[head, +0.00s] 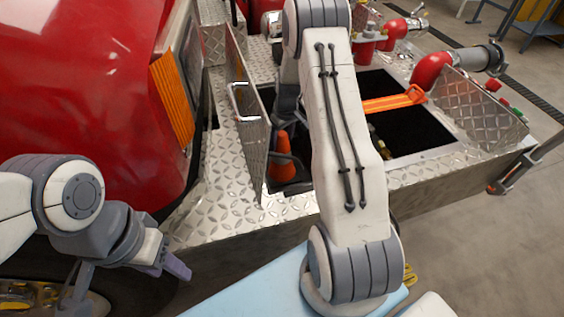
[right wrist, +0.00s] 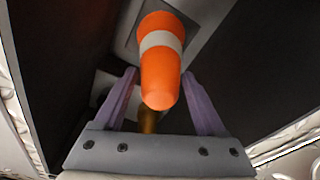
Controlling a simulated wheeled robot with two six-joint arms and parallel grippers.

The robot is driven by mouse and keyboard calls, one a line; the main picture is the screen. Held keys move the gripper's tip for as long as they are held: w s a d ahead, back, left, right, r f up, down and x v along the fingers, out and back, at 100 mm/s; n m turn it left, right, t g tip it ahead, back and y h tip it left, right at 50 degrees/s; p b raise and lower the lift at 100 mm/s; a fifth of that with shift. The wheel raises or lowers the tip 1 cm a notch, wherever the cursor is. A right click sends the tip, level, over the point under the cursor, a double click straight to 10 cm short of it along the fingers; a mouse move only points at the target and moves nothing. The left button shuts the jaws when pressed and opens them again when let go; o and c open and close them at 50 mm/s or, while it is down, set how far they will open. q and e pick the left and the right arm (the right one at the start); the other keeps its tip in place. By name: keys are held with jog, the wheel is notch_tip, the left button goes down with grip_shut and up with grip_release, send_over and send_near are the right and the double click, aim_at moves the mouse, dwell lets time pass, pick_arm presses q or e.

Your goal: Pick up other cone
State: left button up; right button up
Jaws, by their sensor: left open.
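An orange cone (head: 283,158) stands in the open compartment of the metal bumper, to the left of my right forearm in the head view. In the right wrist view an orange cone (right wrist: 161,75) with a pale band lies between the two purple fingers of my right gripper (right wrist: 159,76). The fingers are spread, with small gaps to the cone on both sides. In the head view my right arm hides most of this gripper. My left gripper (head: 177,268) is open and empty, low on the left, outside the bumper.
A raised diamond-plate lid with a handle (head: 248,104) stands just left of the cone. Dark compartment walls surround the right gripper. An orange strap (head: 392,102) and red pipe fittings (head: 432,70) are to the right. The red truck body (head: 85,80) fills the left.

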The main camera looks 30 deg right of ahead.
grip_shut()
jog(key=shift+r, duration=0.15)
